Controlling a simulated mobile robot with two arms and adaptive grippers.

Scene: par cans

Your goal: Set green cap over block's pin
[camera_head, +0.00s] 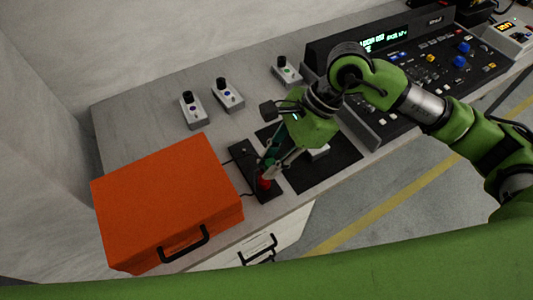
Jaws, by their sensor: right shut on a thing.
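My right gripper (266,176) reaches down from the right over a long black block (242,153) on the table. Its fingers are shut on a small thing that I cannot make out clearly. A small red piece (263,183) shows right at the fingertips, over the near part of the block. I cannot tell whether it is held or sits on the block. A small light spot, perhaps a pin, shows at the block's far end. I cannot pick out a green cap. My left gripper is not in view.
An orange case (160,195) with a black handle stands left of the block. A black mat (325,168) lies to the right. Several grey boxes with black knobs (228,95) stand behind. A control desk (430,65) fills the back right. The table's front edge is close.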

